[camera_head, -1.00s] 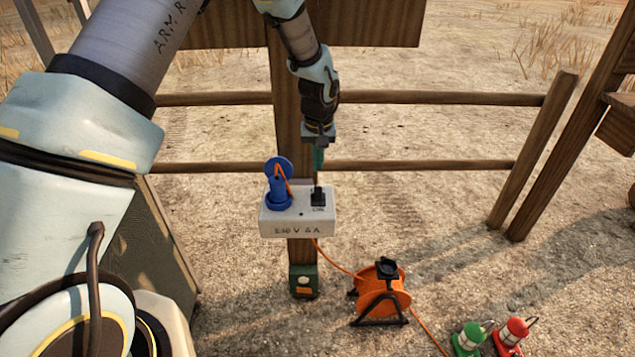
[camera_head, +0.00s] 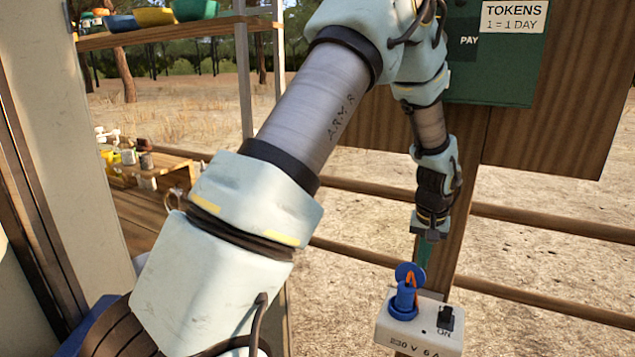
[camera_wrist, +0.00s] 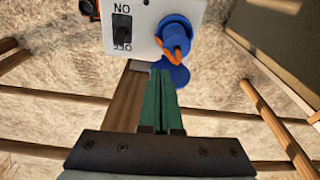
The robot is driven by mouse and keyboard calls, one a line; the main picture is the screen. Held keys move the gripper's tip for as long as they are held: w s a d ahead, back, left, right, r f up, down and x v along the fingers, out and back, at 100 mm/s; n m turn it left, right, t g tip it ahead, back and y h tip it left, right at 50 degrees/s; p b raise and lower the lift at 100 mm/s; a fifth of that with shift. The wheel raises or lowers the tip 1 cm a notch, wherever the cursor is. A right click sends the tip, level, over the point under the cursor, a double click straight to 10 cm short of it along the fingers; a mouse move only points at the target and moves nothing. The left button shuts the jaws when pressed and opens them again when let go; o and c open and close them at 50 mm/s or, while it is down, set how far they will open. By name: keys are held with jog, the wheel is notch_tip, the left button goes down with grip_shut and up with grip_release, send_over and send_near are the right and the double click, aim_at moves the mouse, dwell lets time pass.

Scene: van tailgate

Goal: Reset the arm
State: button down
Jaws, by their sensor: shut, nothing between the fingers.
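My gripper (camera_head: 422,258) points down above the white power box (camera_head: 385,327) on the wooden post, apart from it in the head view. Its two green fingers (camera_wrist: 162,98) are together with nothing between them. A blue plug (camera_head: 404,298) with an open round blue lid and an orange cable sits in the box. A black switch (camera_head: 445,318) marked ON stands beside it; it also shows in the wrist view (camera_wrist: 122,28). I cannot tell the switch's position for sure. My arm runs from lower left to upper right, bent above the post.
A green pay panel (camera_head: 495,60) is on the board above the box. Wooden rails (camera_head: 550,228) run behind. A shelf (camera_head: 165,33) with bowls and a low wooden stand (camera_head: 160,170) with small items are at the left. Open sandy ground lies beyond the rails.

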jog(key=s+a+r+n, duration=0.1)
jog(key=a+r, duration=0.3)
jog(key=a, duration=0.7)
jog(key=a+r+n, duration=0.1)
jog(key=a+r, duration=0.3)
jog(key=a, duration=0.7)
jog(key=s+a+r+n, duration=0.1)
jog(key=s+a+r, duration=0.1)
jog(key=s+a, duration=0.7)
jog(key=a, duration=0.3)
jog(key=shift+n, duration=0.4)
jog(key=shift+s, duration=0.1)
